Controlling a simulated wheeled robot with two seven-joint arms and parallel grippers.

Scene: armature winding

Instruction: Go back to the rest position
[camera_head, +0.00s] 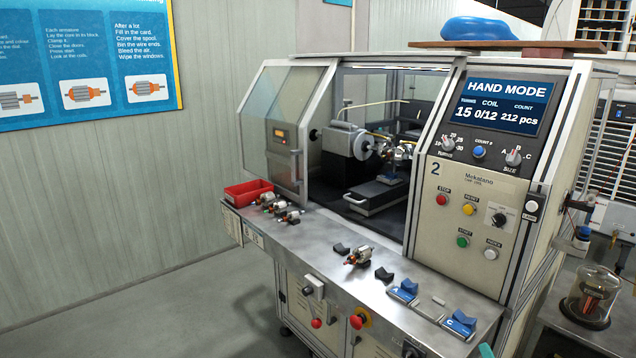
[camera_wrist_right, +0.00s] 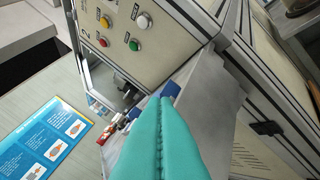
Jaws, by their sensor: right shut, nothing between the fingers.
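My right gripper (camera_head: 486,350) shows only as a teal tip at the bottom edge of the head view, near the right end of the machine's front shelf. In the right wrist view its two teal fingers (camera_wrist_right: 158,104) lie pressed together with nothing between them. The winding machine (camera_head: 480,192) stands in front of me, and its panel also shows in the right wrist view (camera_wrist_right: 165,40). Its display (camera_head: 502,105) reads HAND MODE. My left gripper is not in view.
On the steel shelf (camera_head: 330,247) are a red bin (camera_head: 248,192), several armatures, dark blocks and two blue blocks (camera_head: 403,291). A glass jar (camera_head: 592,295) stands on a side table at the right. The floor at the left is clear.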

